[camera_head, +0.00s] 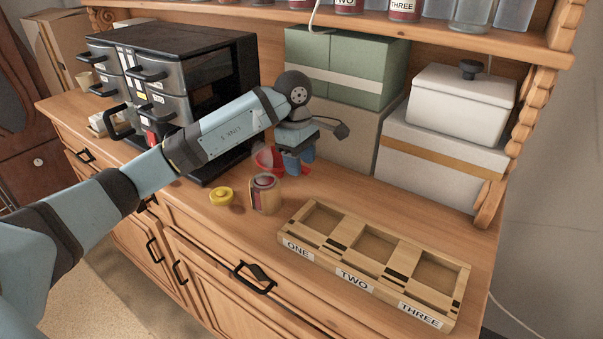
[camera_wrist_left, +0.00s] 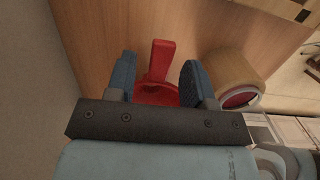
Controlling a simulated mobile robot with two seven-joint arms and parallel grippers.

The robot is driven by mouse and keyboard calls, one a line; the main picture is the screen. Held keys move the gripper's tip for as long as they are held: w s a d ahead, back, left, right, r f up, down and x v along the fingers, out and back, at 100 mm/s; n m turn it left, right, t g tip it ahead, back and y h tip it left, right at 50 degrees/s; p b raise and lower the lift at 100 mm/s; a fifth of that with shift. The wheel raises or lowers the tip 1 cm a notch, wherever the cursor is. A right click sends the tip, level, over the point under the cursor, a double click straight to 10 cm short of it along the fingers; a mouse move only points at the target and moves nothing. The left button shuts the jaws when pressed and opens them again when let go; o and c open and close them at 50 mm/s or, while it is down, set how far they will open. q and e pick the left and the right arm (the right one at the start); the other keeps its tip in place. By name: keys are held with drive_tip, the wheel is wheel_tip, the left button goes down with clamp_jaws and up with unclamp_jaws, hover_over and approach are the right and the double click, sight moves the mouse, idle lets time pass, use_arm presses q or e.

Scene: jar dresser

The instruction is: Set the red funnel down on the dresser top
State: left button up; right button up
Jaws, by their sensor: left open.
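The red funnel (camera_head: 267,161) shows in the head view behind the glass jar, partly hidden by my left gripper (camera_head: 296,163). In the left wrist view the funnel (camera_wrist_left: 158,65) lies between the two blue fingers of my left gripper (camera_wrist_left: 157,80), its handle-like part pointing up the picture. The fingers are open, with a gap visible on each side of the funnel. The funnel appears to be at the wooden dresser top (camera_head: 330,190); whether it fully rests there I cannot tell. My right gripper is not in view.
A jar (camera_head: 264,196) with reddish contents stands close to the gripper, with a yellow lid (camera_head: 221,196) beside it. A wooden tray (camera_head: 292,240) labelled ONE, TWO, THREE lies to the right. A black drawer unit (camera_head: 215,70) and green box (camera_head: 375,65) stand behind.

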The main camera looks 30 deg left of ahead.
use_arm(q)
drive_tip(key=r, duration=0.7)
drive_tip(key=shift+a+r+b, duration=0.3)
drive_tip(key=shift+a+b, duration=0.05)
drive_tip(key=shift+r, duration=0.4)
drive_tip(key=shift+f, duration=0.1)
